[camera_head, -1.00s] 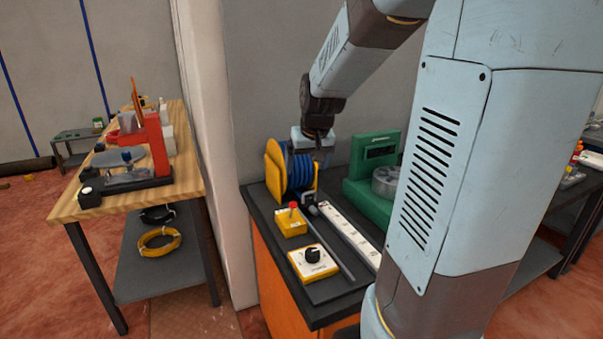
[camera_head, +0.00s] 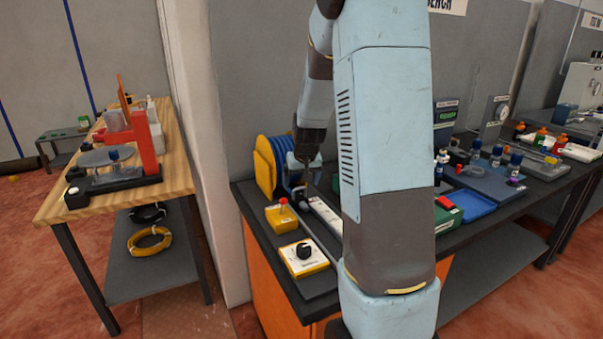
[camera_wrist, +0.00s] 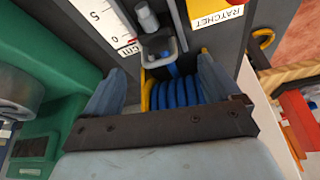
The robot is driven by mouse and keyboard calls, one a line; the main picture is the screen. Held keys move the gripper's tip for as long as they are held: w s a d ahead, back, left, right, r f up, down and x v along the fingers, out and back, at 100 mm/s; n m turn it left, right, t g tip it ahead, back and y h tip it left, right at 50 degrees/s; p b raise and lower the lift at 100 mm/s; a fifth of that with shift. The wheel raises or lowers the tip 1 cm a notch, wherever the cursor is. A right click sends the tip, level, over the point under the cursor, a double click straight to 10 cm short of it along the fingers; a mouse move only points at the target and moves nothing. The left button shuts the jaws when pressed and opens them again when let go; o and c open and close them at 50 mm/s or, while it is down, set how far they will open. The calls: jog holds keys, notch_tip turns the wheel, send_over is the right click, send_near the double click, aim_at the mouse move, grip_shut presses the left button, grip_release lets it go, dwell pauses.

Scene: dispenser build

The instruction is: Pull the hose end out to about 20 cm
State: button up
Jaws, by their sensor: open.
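The yellow reel (camera_head: 264,166) with its coiled blue hose (camera_head: 281,158) stands at the back left of the dark bench. In the wrist view the blue coils (camera_wrist: 182,92) lie beyond and between my fingers. The hose passes through a grey guide (camera_wrist: 160,50), and a grey hose end (camera_wrist: 147,17) sticks out past it. My gripper (camera_wrist: 161,68) is open, with nothing between its fingertips that I can see it touching. In the head view my gripper (camera_head: 306,168) is close to the reel's right side, and my arm partly hides the bench. A white cm scale (camera_wrist: 110,28) runs beside the guide.
A yellow ratchet box (camera_head: 281,217) with a red-topped lever and a dial box (camera_head: 303,256) stand in front of the reel. A green machine (camera_wrist: 45,130) is left in the wrist view. A wooden table (camera_head: 180,183) stands farther left, across a wall edge.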

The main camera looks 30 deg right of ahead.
aim_at(299, 197)
jog(key=x, duration=0.8)
jog(key=shift+d+f, duration=0.1)
jog(key=shift+f, duration=0.05)
